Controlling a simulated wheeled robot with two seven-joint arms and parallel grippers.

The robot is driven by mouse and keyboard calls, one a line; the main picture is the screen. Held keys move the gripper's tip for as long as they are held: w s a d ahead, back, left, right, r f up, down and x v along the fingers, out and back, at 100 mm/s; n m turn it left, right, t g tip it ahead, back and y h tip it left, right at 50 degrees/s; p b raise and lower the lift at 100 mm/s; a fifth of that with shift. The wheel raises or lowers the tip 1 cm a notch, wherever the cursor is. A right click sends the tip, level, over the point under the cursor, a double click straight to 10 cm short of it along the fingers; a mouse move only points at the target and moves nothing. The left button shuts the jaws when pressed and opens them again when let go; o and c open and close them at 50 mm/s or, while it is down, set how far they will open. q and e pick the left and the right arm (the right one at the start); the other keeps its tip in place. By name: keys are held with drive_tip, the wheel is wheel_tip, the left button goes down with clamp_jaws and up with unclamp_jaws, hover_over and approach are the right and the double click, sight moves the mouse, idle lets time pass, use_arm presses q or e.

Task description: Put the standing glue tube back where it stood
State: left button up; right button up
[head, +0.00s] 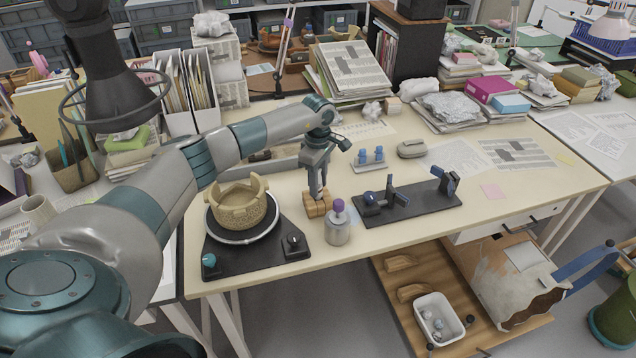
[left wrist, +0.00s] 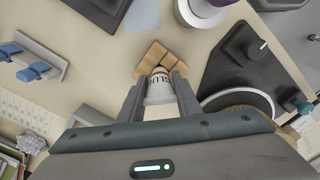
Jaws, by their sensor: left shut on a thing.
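My left gripper (head: 317,192) points down at the wooden block stand (head: 312,208) on the table. In the left wrist view its two fingers (left wrist: 158,88) are shut on the white glue tube (left wrist: 160,92), which has dark lettering and a red and dark band at its far end. That end is at the wooden block (left wrist: 152,56), which shows as several light brown pieces around it. I cannot tell whether the tube rests in the block or is just above it. In the head view the fingers mostly hide the tube. My right gripper is not in view.
Close by stand a jar with a purple knob (head: 338,228), a black clamp fixture (head: 420,206), a rack with blue pegs (head: 368,165) and a turntable (head: 242,237) bearing a partial clay vessel (head: 240,212). Bare tabletop (head: 290,275) lies in front of the block.

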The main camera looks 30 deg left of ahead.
use_arm(q)
drive_tip(key=shift+a+f+b, duration=0.1)
drive_tip(key=shift+f+b, duration=0.35)
drive_tip(key=shift+b, duration=0.1)
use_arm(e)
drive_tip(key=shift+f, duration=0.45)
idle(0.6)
use_arm(q)
drive_tip(key=o, duration=0.9)
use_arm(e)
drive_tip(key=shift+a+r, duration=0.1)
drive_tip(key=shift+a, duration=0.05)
use_arm(q)
wheel_tip(320, 180, up, 5)
drive_tip(key=shift+s+f+b, duration=0.1)
drive_tip(key=shift+f+b, duration=0.1)
drive_tip(key=shift+b, duration=0.5)
wheel_tip(320, 180, up, 13)
drive_tip(key=b, duration=0.2)
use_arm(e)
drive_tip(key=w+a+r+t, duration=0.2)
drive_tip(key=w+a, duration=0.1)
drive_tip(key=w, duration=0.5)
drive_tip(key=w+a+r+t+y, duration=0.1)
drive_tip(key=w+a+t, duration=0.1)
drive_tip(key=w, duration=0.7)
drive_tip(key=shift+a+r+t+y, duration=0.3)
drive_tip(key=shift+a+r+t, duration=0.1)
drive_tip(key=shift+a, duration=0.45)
